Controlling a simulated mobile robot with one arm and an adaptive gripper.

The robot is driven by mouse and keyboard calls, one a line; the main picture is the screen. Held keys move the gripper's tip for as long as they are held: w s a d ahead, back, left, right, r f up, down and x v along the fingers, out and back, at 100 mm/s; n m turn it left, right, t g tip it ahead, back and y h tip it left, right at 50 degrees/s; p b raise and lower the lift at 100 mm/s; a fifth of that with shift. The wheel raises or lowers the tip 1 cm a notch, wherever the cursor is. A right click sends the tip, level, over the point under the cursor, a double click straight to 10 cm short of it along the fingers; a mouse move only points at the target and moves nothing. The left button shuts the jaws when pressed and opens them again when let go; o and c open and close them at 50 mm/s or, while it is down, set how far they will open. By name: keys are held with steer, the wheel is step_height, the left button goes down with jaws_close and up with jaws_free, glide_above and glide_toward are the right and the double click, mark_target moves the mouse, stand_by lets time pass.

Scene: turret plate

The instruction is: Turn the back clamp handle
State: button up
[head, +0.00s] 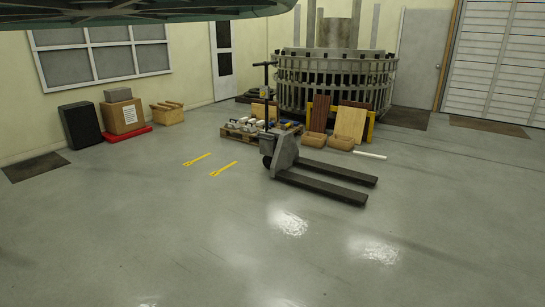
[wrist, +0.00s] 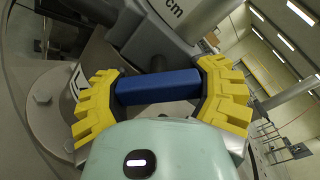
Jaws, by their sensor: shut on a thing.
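In the wrist view, a blue bar-shaped clamp handle (wrist: 158,88) lies crosswise in front of the camera. My gripper (wrist: 160,72) has its yellow ribbed fingers at the two ends of the bar and is shut on it. Behind the bar is a dark grey clamp body with a light grey cylinder (wrist: 205,18) marked "cm". I cannot tell from this view alone which clamp it is. The clamp and my gripper do not show in the head view.
The wrist view shows a grey bolted plate (wrist: 42,105) at left. In the head view, a pallet truck (head: 283,155) stands mid-floor before a loaded pallet and a large round metal frame (head: 335,75). Boxes (head: 122,115) stand at left. The near floor is clear.

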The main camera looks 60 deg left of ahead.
steer(key=n+p, duration=0.3)
steer(key=r+n+p, duration=0.1)
steer(key=n+p, duration=0.1)
steer(key=n, duration=0.1)
steer(key=shift+s+p, duration=0.1)
steer(key=shift+p, duration=0.3)
steer(key=shift+f+n+p, duration=0.1)
steer(key=shift+n+p, duration=0.35)
steer(key=shift+n, duration=0.25)
steer(key=o, duration=1.2)
steer(key=shift+a+f, duration=0.1)
steer(key=shift+o, duration=0.2)
steer(key=w+a, duration=0.2)
steer(key=a, duration=0.9)
steer(key=shift+w+a+n, duration=0.25)
steer(key=shift+a+n, duration=0.05)
steer(key=shift+a, duration=0.1)
